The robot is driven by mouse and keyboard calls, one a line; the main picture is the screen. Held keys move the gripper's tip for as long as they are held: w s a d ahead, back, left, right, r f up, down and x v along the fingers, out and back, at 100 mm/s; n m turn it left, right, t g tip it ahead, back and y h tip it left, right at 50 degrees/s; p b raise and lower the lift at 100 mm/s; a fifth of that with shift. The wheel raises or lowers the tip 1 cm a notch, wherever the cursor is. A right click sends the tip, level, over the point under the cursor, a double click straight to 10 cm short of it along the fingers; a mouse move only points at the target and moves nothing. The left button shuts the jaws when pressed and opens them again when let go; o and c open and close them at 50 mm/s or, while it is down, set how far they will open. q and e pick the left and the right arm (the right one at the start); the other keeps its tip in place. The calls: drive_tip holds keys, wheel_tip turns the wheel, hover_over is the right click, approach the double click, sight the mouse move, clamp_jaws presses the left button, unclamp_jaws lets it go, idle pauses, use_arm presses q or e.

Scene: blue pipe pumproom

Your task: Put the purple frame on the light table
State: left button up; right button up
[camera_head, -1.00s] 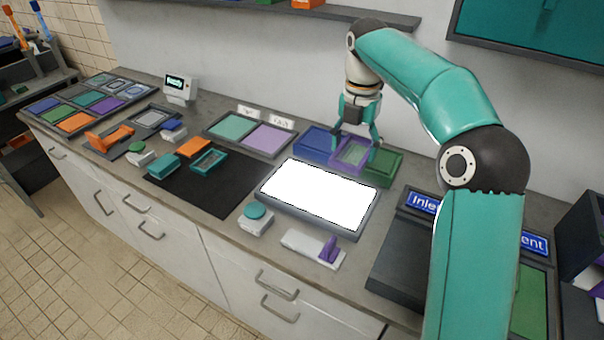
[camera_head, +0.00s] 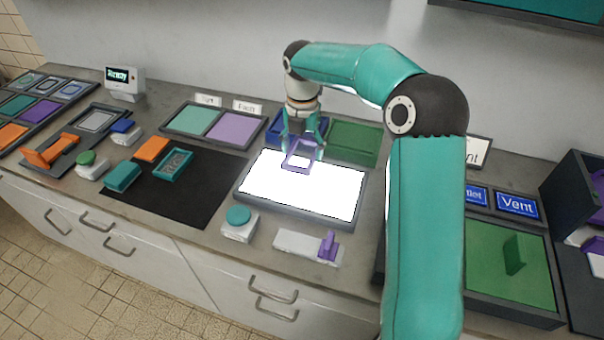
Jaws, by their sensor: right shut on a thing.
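The purple frame (camera_head: 297,160) is a small open rectangle, held upright or tilted in my right gripper (camera_head: 304,146). The gripper is shut on it at the back edge of the light table (camera_head: 250,194). The light table is a dark-rimmed tray with a bright white surface. The frame overlaps the white surface in the picture; I cannot tell whether it touches it. My left gripper is not in view.
Behind the light table are a blue tray (camera_head: 273,133) and a green tray (camera_head: 352,141). In front are a teal-topped button box (camera_head: 239,222) and a white block with a purple lever (camera_head: 308,246). A black mat (camera_head: 182,196) lies to the left.

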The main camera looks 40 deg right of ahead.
sight(303, 181)
wheel_tip(303, 181, down, 8)
drive_tip(key=shift+s+f, duration=0.1)
drive_tip(key=shift+f, duration=0.1)
idle(0.4)
drive_tip(key=o, duration=1.2)
drive_tip(key=shift+f, duration=0.1)
drive_tip(key=shift+c, duration=0.2)
wheel_tip(303, 181, up, 12)
drive_tip(key=shift+r, duration=0.15)
